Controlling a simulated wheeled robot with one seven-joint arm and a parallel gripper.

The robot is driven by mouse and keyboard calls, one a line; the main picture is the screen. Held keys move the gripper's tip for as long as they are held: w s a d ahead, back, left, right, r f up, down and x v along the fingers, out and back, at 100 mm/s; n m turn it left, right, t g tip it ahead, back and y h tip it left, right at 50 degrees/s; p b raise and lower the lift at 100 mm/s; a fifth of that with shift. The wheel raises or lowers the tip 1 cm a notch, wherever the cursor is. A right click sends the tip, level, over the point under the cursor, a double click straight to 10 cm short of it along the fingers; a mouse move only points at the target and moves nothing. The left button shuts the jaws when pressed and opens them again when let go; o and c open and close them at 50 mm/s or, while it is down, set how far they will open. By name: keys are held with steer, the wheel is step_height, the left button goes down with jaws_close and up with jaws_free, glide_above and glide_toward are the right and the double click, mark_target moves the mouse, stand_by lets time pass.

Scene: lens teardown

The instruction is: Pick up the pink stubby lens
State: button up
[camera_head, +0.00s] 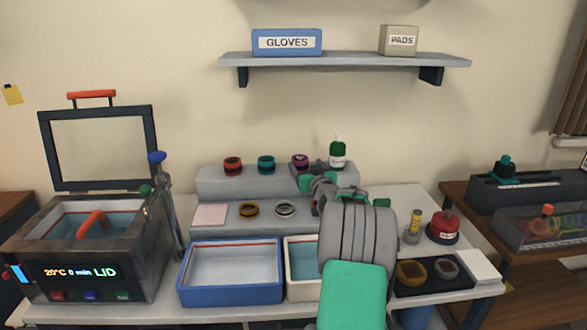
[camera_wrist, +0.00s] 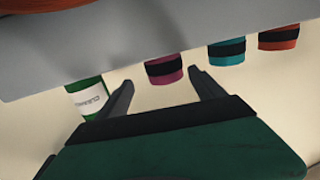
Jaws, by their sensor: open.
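The pink stubby lens (camera_head: 299,161), with a dark band, stands on the upper step of the grey stepped stand, partly hidden by my gripper (camera_head: 311,174). In the wrist view the pink lens (camera_wrist: 163,69) shows tilted, between the tips of my open gripper (camera_wrist: 161,80) or just beyond them. Both fingers look apart from it and nothing is held. A teal lens (camera_head: 266,164) and a red lens (camera_head: 232,166) stand to its left in the head view.
A green-capped bottle (camera_head: 338,157) stands close to the right of the pink lens and shows beside one finger in the wrist view (camera_wrist: 86,98). The lower step holds a yellow ring (camera_head: 249,210) and a silver ring (camera_head: 285,209). A blue tray (camera_head: 231,294) is in front.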

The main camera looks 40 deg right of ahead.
mark_target(297, 157)
steer(key=x, duration=0.2)
steer(key=p+x, duration=0.1)
steer(key=x, duration=0.5)
steer(key=shift+w+a+p, duration=0.15)
steer(key=shift+a+p, duration=0.25)
steer(key=c, duration=1.5)
steer(key=shift+c, duration=0.4)
steer(key=shift+r, duration=0.1)
